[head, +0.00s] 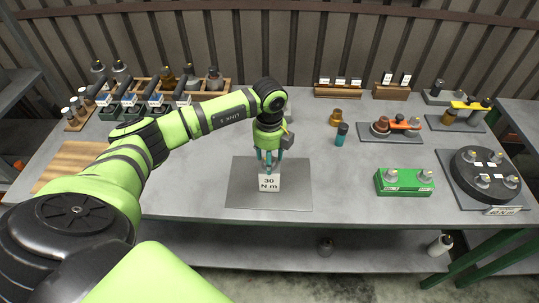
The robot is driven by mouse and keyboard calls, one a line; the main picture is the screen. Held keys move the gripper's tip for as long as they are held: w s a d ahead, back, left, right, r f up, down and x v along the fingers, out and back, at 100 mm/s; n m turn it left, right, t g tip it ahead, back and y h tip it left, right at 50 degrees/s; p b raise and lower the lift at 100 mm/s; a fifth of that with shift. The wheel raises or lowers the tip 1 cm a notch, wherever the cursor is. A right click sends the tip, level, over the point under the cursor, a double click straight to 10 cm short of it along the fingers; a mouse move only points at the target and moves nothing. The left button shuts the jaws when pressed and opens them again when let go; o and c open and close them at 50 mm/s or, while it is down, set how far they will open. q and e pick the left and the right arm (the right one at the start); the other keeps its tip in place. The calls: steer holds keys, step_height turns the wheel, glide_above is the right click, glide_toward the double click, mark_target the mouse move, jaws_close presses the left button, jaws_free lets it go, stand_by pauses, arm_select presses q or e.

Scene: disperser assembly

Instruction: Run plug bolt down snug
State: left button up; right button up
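My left gripper (268,162) points straight down over the grey mat (295,195) at the middle of the table. Its teal-tinted fingers reach down just behind a white card (269,183) that reads "30 N m". The card hides the area under the fingertips, so I cannot tell whether they are shut on anything. I cannot make out a plug bolt there. My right gripper is not in view.
A green block (404,188) with silver knobs and a black round plate (488,165) stand on the right. A teal and dark cylinder (341,135) and a small amber part (336,117) stand right of the gripper. Racks of bottles (203,96) line the back left.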

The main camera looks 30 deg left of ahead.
arm_select(q)
jaws_close()
steer(key=m+b, duration=0.1)
steer(key=m, duration=0.1)
steer(key=m+b, duration=0.1)
steer(key=b, duration=0.1)
steer(key=shift+f+m, duration=0.2)
steer(key=shift+m, duration=0.2)
steer(key=m+b, duration=0.5)
steer(key=m, duration=0.1)
steer(key=m+b, duration=0.3)
steer(key=m, duration=0.2)
steer(key=shift+m+b, duration=0.4)
steer(key=shift+r+m+b, duration=0.15)
steer(key=shift+m+b, duration=0.9)
steer(key=shift+m, duration=1.05)
